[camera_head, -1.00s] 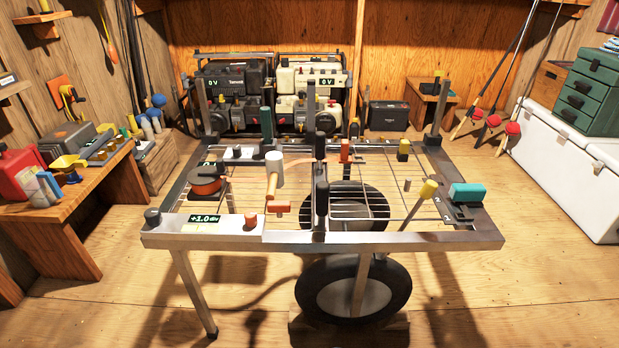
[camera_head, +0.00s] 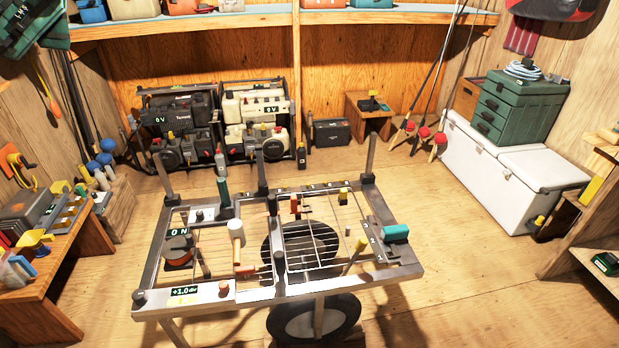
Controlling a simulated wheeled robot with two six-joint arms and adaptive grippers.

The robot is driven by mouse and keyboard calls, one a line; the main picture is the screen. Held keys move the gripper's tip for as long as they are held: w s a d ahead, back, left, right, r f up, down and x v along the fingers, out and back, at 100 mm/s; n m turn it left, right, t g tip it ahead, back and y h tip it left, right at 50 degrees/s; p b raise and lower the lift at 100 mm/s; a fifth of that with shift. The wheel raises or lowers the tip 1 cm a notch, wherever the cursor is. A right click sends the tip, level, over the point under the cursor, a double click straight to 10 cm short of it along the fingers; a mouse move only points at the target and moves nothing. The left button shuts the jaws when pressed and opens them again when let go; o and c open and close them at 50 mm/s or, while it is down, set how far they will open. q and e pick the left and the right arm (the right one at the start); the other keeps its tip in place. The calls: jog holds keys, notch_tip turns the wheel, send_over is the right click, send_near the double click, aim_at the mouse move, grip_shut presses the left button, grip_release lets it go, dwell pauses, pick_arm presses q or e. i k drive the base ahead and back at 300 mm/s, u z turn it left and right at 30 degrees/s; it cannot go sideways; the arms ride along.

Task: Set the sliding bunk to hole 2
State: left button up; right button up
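A metal trailer frame (camera_head: 290,292) stands on the floor, with a wire grid and a tire (camera_head: 318,318) under it. On its right rail sits a dark metal bracket (camera_head: 376,234) with a teal block (camera_head: 396,233) on it. This may be the sliding bunk; I cannot tell for certain. Small pale marks show beside the bracket and along the back rail, too small to read. A yellow-topped lever (camera_head: 361,243) leans left of the bracket. Neither of my grippers is in view.
A white-headed mallet (camera_head: 236,230), an orange reel (camera_head: 177,250) and a "+1.0 div" display (camera_head: 184,291) are on the frame's left part. A bench (camera_head: 40,290) is at left, white coolers (camera_head: 510,175) at right. The floor right of the frame is clear.

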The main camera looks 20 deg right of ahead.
aim_at(397, 234)
jog(key=z, duration=1.1)
jog(key=k, duration=0.3)
jog(key=z, duration=0.9)
jog(key=i, duration=0.85)
jog(key=u, duration=0.2)
